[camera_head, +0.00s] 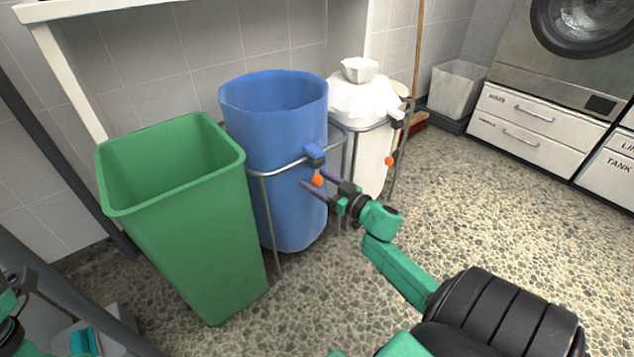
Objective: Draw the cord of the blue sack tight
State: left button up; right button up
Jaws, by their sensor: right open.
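The blue sack (285,135) stands with its mouth wide open in a grey metal ring stand. At its front right rim is a blue cord lock (314,153), with an orange bead (317,180) hanging just below it. My right gripper (322,178) is open at the bead, with its fingers pointing left toward the sack. The bead appears to lie between or just in front of the fingers; I cannot tell if they touch it. Part of my left arm shows at the lower left edge; its fingers are not seen.
A green bin (190,220) stands open, close to the sack's left. A white sack (360,98), gathered at its neck, stands behind right in its own stand with an orange bead (389,160). White drawers (540,125) and a washing machine are at right. The pebbled floor between is clear.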

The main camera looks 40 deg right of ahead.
jog(key=shift+c, duration=0.2)
grip_shut()
dwell(1.3)
